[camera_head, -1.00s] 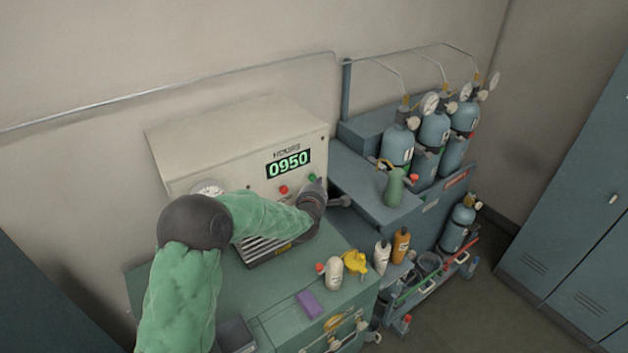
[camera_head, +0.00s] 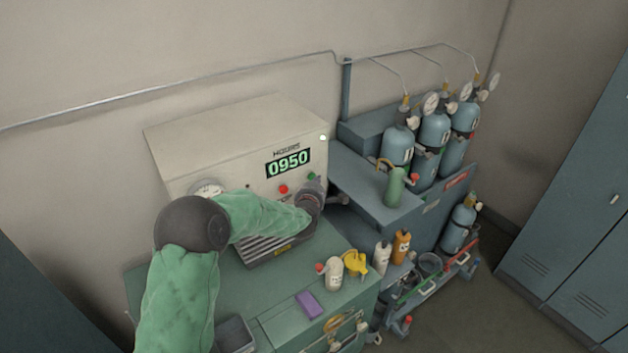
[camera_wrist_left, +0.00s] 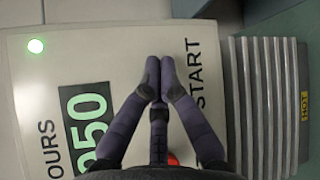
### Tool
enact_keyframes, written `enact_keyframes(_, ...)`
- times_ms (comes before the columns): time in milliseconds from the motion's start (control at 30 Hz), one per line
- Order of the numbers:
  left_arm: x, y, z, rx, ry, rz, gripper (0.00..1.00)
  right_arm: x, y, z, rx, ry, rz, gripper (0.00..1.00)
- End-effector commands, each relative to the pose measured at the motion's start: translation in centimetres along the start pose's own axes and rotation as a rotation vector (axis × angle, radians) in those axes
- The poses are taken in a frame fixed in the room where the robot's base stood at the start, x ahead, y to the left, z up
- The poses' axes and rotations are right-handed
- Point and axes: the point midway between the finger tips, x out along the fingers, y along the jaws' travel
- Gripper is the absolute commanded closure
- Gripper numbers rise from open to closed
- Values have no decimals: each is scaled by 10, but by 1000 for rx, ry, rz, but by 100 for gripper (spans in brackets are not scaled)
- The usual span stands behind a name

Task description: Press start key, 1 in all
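The cream machine (camera_head: 240,140) has a display (camera_head: 288,163) reading 0950 in green. Below it are a red key (camera_head: 283,189) and a green key (camera_head: 311,177). A small light (camera_head: 323,137) near the panel's upper right corner is lit; it glows green in the left wrist view (camera_wrist_left: 36,46). My left gripper (camera_wrist_left: 160,62) is shut and empty, its fingertips together before the panel beside the START lettering (camera_wrist_left: 195,85). The fingers hide the key there, and I cannot tell whether they touch it. Part of the red key shows behind them. My right gripper is not in view.
Bottles (camera_head: 333,273), a yellow item (camera_head: 356,264) and a purple block (camera_head: 310,305) stand on the green bench. Gas cylinders (camera_head: 434,135) stand at the right.

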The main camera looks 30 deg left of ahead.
Motion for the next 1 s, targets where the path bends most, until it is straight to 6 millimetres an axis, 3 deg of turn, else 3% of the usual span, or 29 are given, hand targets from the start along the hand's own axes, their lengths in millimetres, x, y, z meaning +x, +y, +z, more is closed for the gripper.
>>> enact_keyframes(567,1,4,0,-1,0,8,100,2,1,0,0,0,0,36)
enact_keyframes(1000,-12,-6,8,-1,0,5,100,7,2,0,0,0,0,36)
